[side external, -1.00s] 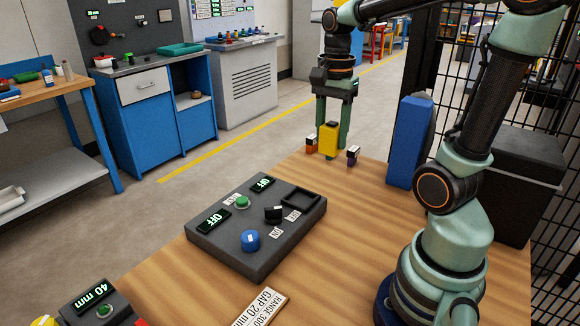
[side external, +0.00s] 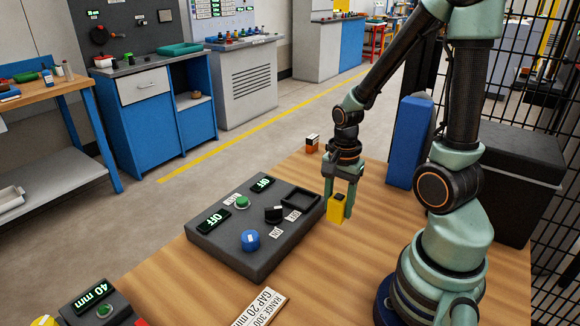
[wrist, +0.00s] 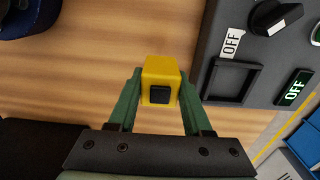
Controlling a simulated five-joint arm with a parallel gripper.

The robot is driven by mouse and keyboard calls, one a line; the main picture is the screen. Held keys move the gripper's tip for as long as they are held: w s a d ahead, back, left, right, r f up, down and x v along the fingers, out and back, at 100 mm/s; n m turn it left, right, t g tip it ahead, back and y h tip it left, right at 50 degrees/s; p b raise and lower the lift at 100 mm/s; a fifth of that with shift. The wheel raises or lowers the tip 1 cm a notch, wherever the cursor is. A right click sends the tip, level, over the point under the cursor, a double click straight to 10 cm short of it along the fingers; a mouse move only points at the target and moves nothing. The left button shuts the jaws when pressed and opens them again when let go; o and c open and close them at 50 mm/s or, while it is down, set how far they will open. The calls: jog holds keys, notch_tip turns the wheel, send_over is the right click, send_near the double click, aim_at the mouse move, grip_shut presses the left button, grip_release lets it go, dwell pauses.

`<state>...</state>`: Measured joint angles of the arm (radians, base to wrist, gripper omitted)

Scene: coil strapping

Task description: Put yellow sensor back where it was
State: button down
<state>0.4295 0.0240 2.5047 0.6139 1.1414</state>
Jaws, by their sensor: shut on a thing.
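The yellow sensor (side external: 337,210), a small block with a dark square on one face, is between the fingers of my gripper (side external: 338,205). The gripper is shut on it and holds it just right of the dark control panel (side external: 262,262). Its height over the table is hard to tell. In the wrist view the yellow sensor (wrist: 161,72) sits between the green fingers of my gripper (wrist: 160,84). An empty square frame on the panel (wrist: 231,82) lies right of it there, apart from the sensor. This frame also shows in the side view (side external: 301,197).
The panel has a black knob (side external: 273,214), a blue button (side external: 250,240), a green button (side external: 242,202) and displays reading OFF. An orange-and-white block (side external: 312,143) stands at the far table edge. A blue upright box (side external: 409,142) stands behind my arm.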

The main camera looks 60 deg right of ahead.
aim_at(336, 221)
jog(key=shift+f, duration=2.75)
jog(key=shift+f, duration=0.15)
jog(key=shift+c, duration=1.6)
grip_release()
